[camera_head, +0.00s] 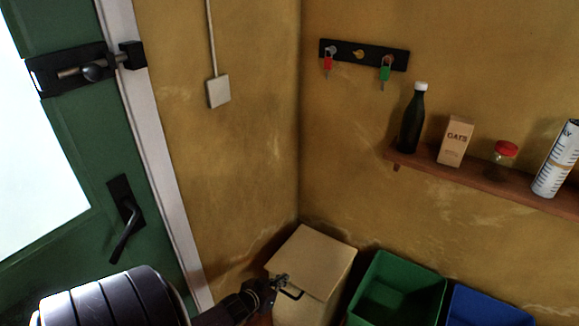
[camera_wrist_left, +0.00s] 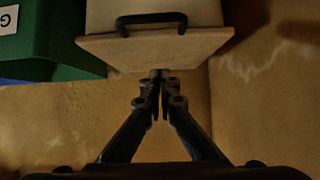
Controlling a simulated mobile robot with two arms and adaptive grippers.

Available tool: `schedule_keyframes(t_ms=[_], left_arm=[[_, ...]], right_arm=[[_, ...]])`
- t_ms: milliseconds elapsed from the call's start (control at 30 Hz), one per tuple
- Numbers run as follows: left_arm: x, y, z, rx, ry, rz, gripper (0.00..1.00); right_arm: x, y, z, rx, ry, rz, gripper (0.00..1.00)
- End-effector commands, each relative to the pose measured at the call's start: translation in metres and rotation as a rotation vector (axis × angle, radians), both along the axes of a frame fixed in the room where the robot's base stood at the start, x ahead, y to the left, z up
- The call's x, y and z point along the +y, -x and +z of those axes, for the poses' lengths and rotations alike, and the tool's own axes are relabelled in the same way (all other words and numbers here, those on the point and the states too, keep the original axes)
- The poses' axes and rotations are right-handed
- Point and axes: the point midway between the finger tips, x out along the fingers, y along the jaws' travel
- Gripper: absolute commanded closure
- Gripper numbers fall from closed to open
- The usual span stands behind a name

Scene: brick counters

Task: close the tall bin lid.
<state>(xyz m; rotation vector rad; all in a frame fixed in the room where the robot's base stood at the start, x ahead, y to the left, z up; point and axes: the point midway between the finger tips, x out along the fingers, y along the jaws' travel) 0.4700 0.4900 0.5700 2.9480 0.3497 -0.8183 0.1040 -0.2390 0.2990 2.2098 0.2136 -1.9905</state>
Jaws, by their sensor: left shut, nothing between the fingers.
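The tall bin (camera_head: 297,313) stands in the corner, cream-coloured. Its beige lid (camera_head: 312,258) lies across the top, and I cannot tell whether it sits fully flush. My left gripper (camera_head: 281,281) is at the lid's front left edge, close to the handle. In the left wrist view its fingers (camera_wrist_left: 160,76) are shut and empty, right by the lid edge; contact is unclear. My right gripper is not in view.
A green open bin (camera_head: 398,285) and a blue bin (camera_head: 485,308) stand to the right. A green door (camera_head: 85,170) is at the left. The wall is close behind the tall bin.

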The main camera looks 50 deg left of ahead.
Motion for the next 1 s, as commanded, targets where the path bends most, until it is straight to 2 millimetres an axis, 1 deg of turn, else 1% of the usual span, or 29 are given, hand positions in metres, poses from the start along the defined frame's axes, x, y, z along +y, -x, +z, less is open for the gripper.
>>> schedule_keyframes(t_ms=[67,167,400,567,667,767,1000], left_arm=[[0.0,0.003,-0.002,0.0,0.0,0.0,1.0],[0.0,0.003,-0.002,0.0,0.0,0.0,1.0],[0.0,0.003,-0.002,0.0,0.0,0.0,1.0],[-0.001,0.005,0.0,0.0,0.0,0.0,1.0],[-0.003,0.012,0.003,0.001,0.001,0.001,1.0],[-0.006,0.024,0.009,0.001,0.001,-0.001,1.0],[-0.015,0.062,0.033,0.002,0.001,-0.001,1.0]], right_arm=[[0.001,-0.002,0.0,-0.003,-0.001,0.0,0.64],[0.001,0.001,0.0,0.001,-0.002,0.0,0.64],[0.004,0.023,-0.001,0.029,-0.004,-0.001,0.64],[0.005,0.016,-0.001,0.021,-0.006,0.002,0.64],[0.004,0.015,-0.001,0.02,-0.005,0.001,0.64],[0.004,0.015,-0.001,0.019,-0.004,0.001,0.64],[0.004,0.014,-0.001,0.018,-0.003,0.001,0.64]])
